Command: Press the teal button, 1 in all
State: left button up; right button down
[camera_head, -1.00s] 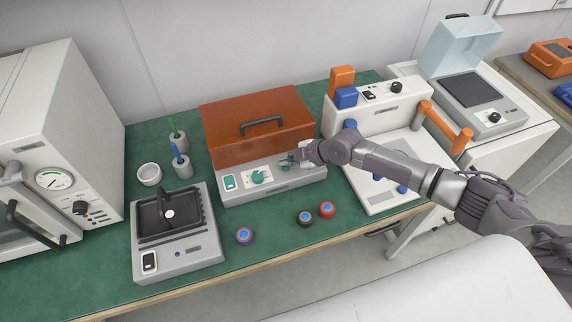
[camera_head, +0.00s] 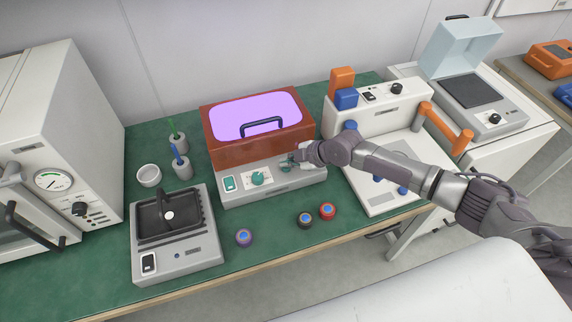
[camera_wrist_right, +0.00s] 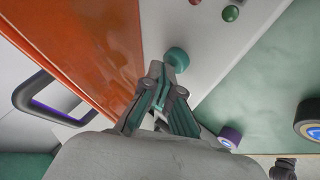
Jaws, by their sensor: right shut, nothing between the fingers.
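The teal button (camera_wrist_right: 176,58) is a round mushroom shape on the grey front panel (camera_head: 232,198) of the curing box, shown in the right wrist view. My right gripper (camera_head: 289,160) is shut and empty at the right part of this panel. In the right wrist view its fingertips (camera_wrist_right: 163,85) are right at the button; I cannot tell if they touch it. In the head view the hand largely hides the button. The box's orange lid (camera_head: 216,150) is down, and its window (camera_head: 235,119) glows violet. My left gripper is not in view.
A hotplate-like device (camera_head: 200,255) is at left, and a white device with an orange handle (camera_head: 437,118) at right.

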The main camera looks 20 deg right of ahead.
aim_at(288, 168)
jog(key=shift+r+p, duration=0.3)
jog(key=shift+r, duration=0.4)
notch_tip(288, 168, up, 5)
jog(key=p, duration=0.3)
jog(key=shift+p, duration=0.3)
dwell(0.4)
